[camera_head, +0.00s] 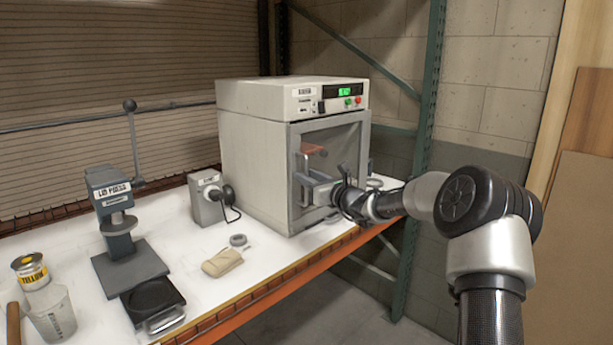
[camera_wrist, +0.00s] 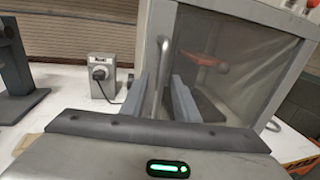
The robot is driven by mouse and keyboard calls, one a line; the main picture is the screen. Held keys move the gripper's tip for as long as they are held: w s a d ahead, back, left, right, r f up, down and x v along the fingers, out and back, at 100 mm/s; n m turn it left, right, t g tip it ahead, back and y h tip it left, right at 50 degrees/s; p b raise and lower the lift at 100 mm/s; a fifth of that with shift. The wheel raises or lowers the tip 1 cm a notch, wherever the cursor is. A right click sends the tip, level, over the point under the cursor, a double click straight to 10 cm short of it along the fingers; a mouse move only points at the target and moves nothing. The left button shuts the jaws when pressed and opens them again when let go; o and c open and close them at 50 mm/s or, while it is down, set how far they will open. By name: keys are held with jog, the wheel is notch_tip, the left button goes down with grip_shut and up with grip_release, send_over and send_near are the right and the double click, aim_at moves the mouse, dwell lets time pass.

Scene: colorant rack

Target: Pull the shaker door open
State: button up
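The shaker (camera_head: 255,150) is a pale grey box machine with a green display. Its grey-framed door (camera_head: 345,140) has a see-through panel and looks closed; the door also shows in the wrist view (camera_wrist: 250,60). A vertical metal bar handle (camera_wrist: 161,70) is on the door's left side. My gripper (camera_head: 314,186) is at the door front, at handle height. In the wrist view its two fingers (camera_wrist: 162,92) stand apart, one on each side of the handle. I see gaps beside the bar, so the fingers do not seem clamped on it. The handle's lower end is hidden.
A grey box with a black plug (camera_head: 207,199) stands left of the shaker. A lid press (camera_head: 120,235), a beige pouch (camera_head: 222,262), a tape ring (camera_head: 238,240) and a scale (camera_head: 153,302) are on the white bench (camera_head: 225,310). A green rack post (camera_head: 425,150) rises behind my arm.

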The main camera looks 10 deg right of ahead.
jog(key=shift+w+a, duration=0.2)
jog(key=shift+w, duration=0.2)
jog(key=shift+c, duration=0.3)
grip_shut()
